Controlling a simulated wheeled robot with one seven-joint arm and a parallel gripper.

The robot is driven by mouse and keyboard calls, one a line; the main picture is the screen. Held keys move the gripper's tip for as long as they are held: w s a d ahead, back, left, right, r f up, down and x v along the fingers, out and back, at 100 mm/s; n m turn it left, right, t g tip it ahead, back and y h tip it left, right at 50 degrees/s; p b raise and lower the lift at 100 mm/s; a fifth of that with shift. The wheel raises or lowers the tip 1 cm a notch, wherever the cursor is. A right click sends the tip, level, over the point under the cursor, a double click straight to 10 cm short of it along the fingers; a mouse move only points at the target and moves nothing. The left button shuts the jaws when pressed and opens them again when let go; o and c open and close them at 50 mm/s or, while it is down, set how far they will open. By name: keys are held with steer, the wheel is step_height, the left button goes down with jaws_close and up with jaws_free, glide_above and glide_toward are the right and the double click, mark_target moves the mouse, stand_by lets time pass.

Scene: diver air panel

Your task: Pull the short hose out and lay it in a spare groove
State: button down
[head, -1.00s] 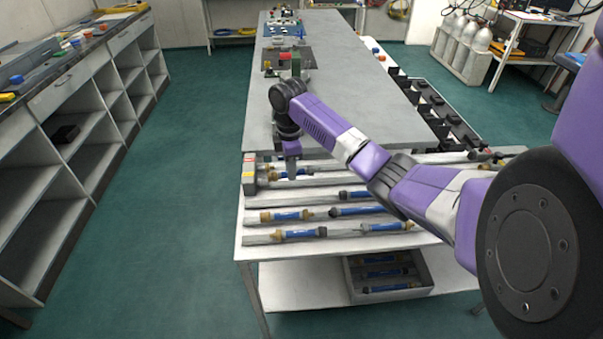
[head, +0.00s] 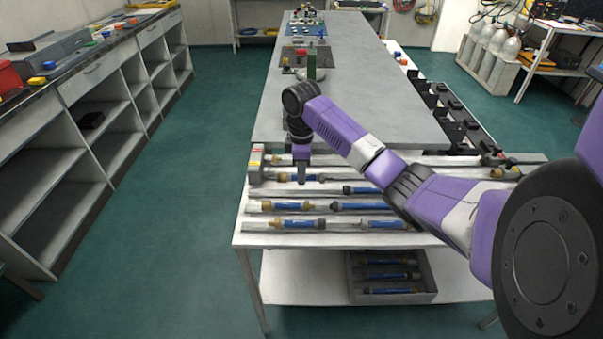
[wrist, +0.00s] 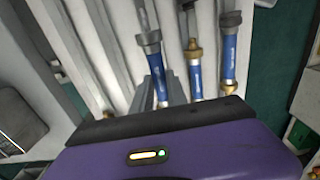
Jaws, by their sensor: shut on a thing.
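My gripper (head: 303,180) points down over the second row from the back of the pale hose rack (head: 262,190), near its left end. It is shut on a short blue hose (head: 314,178) with a brass end on its left. In the wrist view the held hose (wrist: 160,88) runs between the grey fingers, with a grey collar above. Whether it sits in its groove or is lifted is hard to tell. Other blue hoses (head: 285,207) with brass and dark ends lie in the front rows. Bare groove stretches show at the left of the third row.
A grey box with a red mark (head: 256,163) stands at the rack's back left corner. A crate of blue hoses (head: 410,298) is on the shelf below.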

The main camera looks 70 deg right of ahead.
step_height(320, 180, down, 3)
steer(key=shift+r+b, duration=0.1)
steer(key=shift+b, duration=1.05)
steer(key=shift+f+b, duration=0.3)
steer(key=shift+f, duration=0.8)
steer(key=c, duration=1.2)
jaws_free()
steer(key=shift+c, duration=0.2)
steer(key=shift+r, duration=3.9)
